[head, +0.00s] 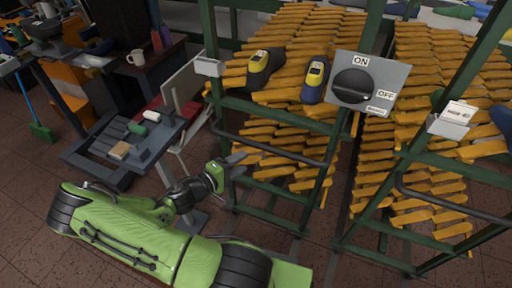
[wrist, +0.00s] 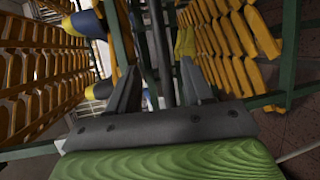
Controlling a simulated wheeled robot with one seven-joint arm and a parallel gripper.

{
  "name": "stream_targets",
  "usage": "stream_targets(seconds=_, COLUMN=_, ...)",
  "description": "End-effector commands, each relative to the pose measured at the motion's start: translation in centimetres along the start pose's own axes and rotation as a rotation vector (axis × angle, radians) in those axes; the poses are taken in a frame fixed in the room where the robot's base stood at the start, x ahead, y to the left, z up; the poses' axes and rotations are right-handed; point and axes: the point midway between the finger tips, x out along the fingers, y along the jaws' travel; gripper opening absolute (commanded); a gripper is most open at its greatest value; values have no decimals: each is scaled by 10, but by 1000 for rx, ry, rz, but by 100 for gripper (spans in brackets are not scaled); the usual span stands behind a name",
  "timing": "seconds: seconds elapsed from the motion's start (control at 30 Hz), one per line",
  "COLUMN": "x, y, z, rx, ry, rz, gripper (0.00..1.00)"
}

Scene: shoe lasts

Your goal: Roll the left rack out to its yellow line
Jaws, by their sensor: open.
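The left rack (head: 272,112) is a green metal frame with sloping tiers of orange lasts in the head view. A dark handle bar (head: 268,149) runs across its front below the upper shelf edge. My gripper (head: 237,164) is open at the rack's front left, close to the handle. In the wrist view my gripper (wrist: 158,85) has its two grey fingers apart, and a dark bar (wrist: 161,45) runs lengthwise in the gap between them. I cannot tell whether the fingers touch it. I see no yellow line on the floor in either view.
A similar right rack (head: 440,161) with its own handle stands beside it. An ON/OFF switch panel (head: 370,82) is in front of the racks. A small grey table (head: 90,150) with spools stands left. Brown tiled floor (head: 325,235) shows in front of the racks.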

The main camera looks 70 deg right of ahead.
Motion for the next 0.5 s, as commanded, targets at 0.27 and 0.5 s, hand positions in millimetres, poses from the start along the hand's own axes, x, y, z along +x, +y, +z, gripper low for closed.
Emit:
stream_targets(seconds=0.27, x=73, y=-2, z=2, rx=2, ry=-6, rz=-1, gripper=51)
stream_targets(seconds=0.5, x=118, y=-2, z=1, rx=2, ry=-3, rz=-2, gripper=51)
